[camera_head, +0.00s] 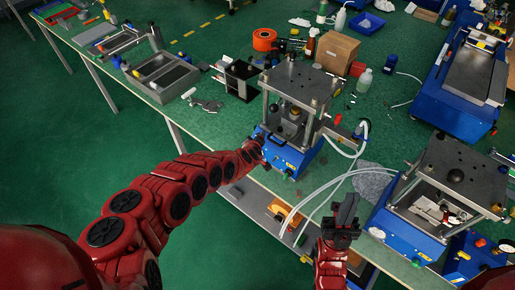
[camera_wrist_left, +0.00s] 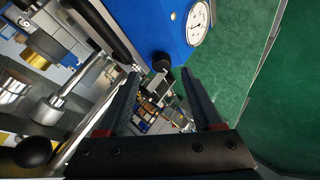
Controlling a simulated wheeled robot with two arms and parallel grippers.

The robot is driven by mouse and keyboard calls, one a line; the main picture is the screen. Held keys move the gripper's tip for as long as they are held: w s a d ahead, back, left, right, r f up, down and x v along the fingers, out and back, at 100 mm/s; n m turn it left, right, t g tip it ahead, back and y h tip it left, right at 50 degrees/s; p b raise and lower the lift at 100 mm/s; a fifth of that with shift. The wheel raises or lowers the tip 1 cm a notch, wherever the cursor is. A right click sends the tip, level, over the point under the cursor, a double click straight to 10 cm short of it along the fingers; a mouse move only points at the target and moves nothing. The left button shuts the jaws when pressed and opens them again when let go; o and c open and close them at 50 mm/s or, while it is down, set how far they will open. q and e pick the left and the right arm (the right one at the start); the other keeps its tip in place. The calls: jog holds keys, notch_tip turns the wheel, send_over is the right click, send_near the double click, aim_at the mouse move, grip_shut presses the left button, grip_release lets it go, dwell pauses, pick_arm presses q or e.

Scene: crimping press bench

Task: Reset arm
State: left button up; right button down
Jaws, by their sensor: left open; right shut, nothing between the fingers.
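My left arm (camera_head: 150,200), red with black joint caps, reaches from the lower left to the front of the middle press (camera_head: 288,150). Its gripper is hard to make out there in the head view. In the left wrist view my left gripper (camera_wrist_left: 161,80) shows two dark fingers spread apart, with nothing held between them. A blue press body with a round white gauge (camera_wrist_left: 197,20) is just beyond the fingertips. My right gripper (camera_head: 345,212) points up in front of the bench, left of the right press (camera_head: 445,185). Its dark fingers are together and empty.
A cardboard box (camera_head: 337,52), an orange spool (camera_head: 265,39) and a bottle (camera_head: 364,79) stand behind the middle press. A grey divided tray (camera_head: 163,76) is on the left bench. White hoses (camera_head: 325,185) loop between the presses, near my right gripper. Green floor (camera_head: 60,130) is open at left.

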pick_arm(q)
jog(key=shift+v, duration=0.9)
jog(key=shift+a+f, duration=0.1)
